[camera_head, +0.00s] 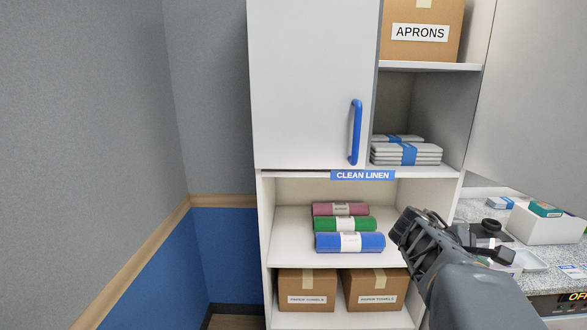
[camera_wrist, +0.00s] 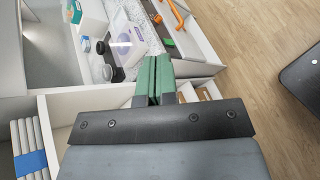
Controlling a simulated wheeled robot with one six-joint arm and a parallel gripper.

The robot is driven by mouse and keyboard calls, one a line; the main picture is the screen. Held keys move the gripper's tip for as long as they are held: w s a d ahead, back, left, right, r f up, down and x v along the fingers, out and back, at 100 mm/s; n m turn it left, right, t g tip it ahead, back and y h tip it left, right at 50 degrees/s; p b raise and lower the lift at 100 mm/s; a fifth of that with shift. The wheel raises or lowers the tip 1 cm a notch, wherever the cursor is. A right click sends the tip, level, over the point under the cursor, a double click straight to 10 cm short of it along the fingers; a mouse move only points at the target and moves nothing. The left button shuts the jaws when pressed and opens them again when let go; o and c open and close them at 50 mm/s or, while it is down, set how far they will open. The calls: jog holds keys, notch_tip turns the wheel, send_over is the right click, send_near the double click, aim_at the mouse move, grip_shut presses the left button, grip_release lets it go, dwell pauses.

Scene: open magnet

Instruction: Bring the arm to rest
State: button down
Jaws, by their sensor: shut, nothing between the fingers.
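My gripper (camera_wrist: 153,78) shows in the wrist view with its two green-padded fingers together and nothing between them. In the head view my arm rises from the lower right, and its dark end (camera_head: 415,240) overlaps the right side of the open lower shelves. The fingertips are hard to make out there. The white cabinet (camera_head: 258,240) stands behind my arm. Its upper left door panel (camera_head: 310,80) with a blue handle (camera_head: 355,132) covers the upper left part, while the upper right shelves are exposed.
Rolled packs (camera_head: 349,242) and cardboard boxes (camera_head: 307,288) fill the lower shelves. Folded linen (camera_head: 405,153) lies on the upper right shelf, below an aprons box (camera_head: 421,35). A cluttered counter (camera_head: 555,262) stands at right. Wooden floor (camera_wrist: 265,50) shows clear in the wrist view.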

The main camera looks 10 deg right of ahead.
jog(key=a+f+m+t+y, duration=0.2)
jog(key=a+f+y, duration=0.2)
jog(key=a, duration=0.6)
jog(key=a+f+m+t+y, duration=0.2)
jog(key=a+f+y, duration=0.1)
jog(key=a, duration=0.7)
jog(key=a+f+m+t+y, duration=0.2)
jog(key=a+f+m+y, duration=0.1)
jog(key=a, duration=0.7)
jog(key=shift+s+f+y, duration=0.15)
jog(key=shift+f+y, duration=0.7)
jog(key=shift+y, duration=0.05)
jog(key=shift+a, duration=0.1)
